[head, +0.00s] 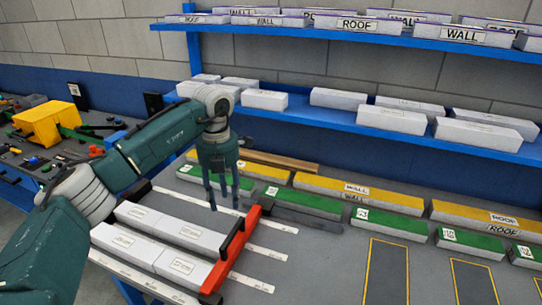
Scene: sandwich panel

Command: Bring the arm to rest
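My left arm (155,145) reaches in from the left, with its wrist bent downward. My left gripper (224,202) points down above the worktable (330,265). Its two fingers are apart, with nothing seen between them. In the picture it stands just behind and left of a red bar with a black handle (238,242); how high it hangs above the table I cannot tell. My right gripper is not in view.
White blocks (180,265) lie left of the red bar, among white strips. Green (390,222) and yellow (360,192) labelled blocks line the table's back. Blue shelves (300,108) with white boxes stand behind. Yellow-outlined areas (386,272) at right are empty. A tool bench (40,155) is at left.

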